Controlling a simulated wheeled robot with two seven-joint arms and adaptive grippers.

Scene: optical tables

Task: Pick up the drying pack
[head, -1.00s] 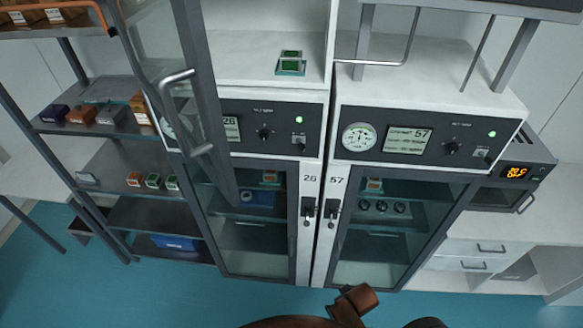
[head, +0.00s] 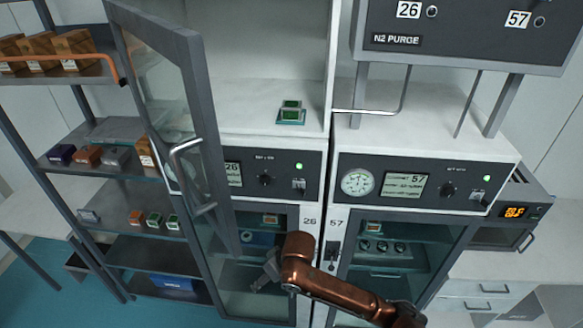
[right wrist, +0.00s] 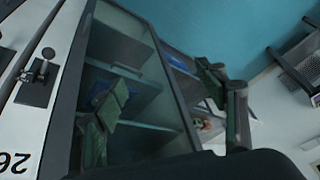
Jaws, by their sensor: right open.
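Which item is the drying pack I cannot tell for certain. A small green-topped pack (head: 291,113) lies on the white surface above the control panel of cabinet 26. Small packs with green or orange tops (head: 154,220) stand on the left rack, and another pack (head: 270,219) shows inside cabinet 26. My right gripper (head: 264,274) is in front of cabinet 26's lower glass, open and empty. In the right wrist view its spread fingers (right wrist: 163,82) show against the glass front, with a blue item (right wrist: 102,96) behind the left finger. My left gripper is out of view.
A framed glass door (head: 170,120) with a handle stands open at the left. Cabinet 57 (head: 385,260) is to the right of cabinet 26. An N2 purge box (head: 460,35) hangs overhead. The left rack (head: 150,253) holds boxes and a blue container.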

